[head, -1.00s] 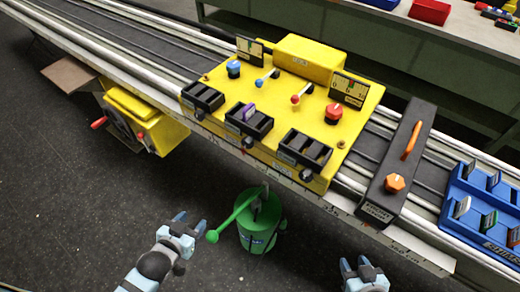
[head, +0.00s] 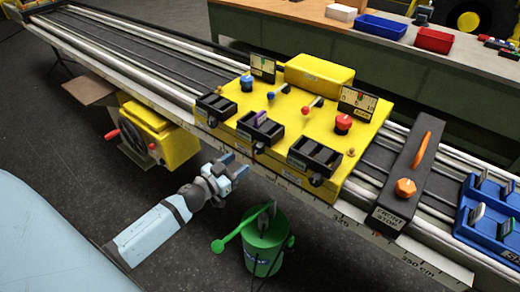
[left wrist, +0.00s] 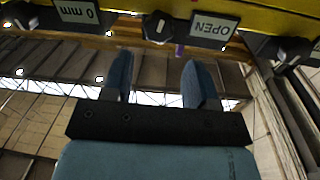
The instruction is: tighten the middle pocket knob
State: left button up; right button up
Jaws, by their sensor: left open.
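In the left wrist view the middle knob (left wrist: 157,27) is at the top centre, left of a label reading OPEN (left wrist: 213,27). My left gripper (head: 234,165) is open and empty, below and left of that knob. In the wrist view its two fingers (left wrist: 160,78) point towards the knob, with a gap left. My right gripper is not in view.
The left pocket (head: 215,108) and right pocket (head: 315,155) flank the middle one. A green bucket (head: 265,240) with a green-ended stick stands below the rail. A yellow box with a red handle (head: 160,135) hangs at left. A black front stop (head: 405,185) lies right of the panel.

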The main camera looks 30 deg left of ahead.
aim_at(256, 151)
pick_arm(q)
jog(key=w, duration=0.3)
jog(key=w+d, duration=0.1)
jog(key=w, duration=0.5)
jog(key=shift+d+p, duration=0.35)
jog(key=c, duration=0.6)
